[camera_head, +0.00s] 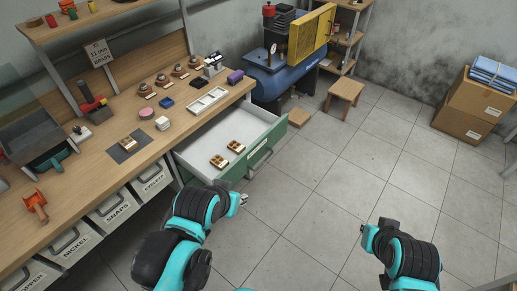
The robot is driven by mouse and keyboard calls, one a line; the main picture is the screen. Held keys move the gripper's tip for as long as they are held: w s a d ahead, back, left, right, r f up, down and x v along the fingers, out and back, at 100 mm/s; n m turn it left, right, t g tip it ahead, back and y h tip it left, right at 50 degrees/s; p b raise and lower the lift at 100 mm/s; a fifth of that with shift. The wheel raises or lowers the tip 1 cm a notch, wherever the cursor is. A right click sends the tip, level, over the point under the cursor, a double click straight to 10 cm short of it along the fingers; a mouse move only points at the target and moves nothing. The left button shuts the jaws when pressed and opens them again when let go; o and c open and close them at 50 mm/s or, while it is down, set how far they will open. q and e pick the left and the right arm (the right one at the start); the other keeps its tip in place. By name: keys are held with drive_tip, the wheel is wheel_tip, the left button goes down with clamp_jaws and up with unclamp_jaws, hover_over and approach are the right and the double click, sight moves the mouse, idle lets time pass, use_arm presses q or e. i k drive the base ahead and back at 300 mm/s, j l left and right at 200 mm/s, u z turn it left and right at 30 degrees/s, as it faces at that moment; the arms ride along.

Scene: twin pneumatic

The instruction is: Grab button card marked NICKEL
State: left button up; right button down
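Two small brown-and-cream cards, a nearer one (219,161) and a farther one (236,146), lie in the open green-fronted drawer (200,135). A similar card (128,143) lies on a dark mat on the workbench. Their markings are too small to read, so I cannot tell which says NICKEL. My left gripper (243,198) is apart from the cards, just in front of the drawer; its fingers are too small to judge. My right arm's end (366,236) is over the floor at right, far from the cards; its finger state is unclear.
Below the bench are bins labelled NICKEL (73,243), SNAPS (115,209) and EYELETS (152,183). The drawer sticks out over the floor. A blue compressor (285,78), wooden stool (345,96) and cardboard boxes (470,108) stand behind. The tiled floor at centre right is clear.

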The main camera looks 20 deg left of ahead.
sight(128, 143)
drive_tip(key=j+u, duration=0.2)
drive_tip(key=u, duration=1.5)
drive_tip(key=i+l, duration=0.15)
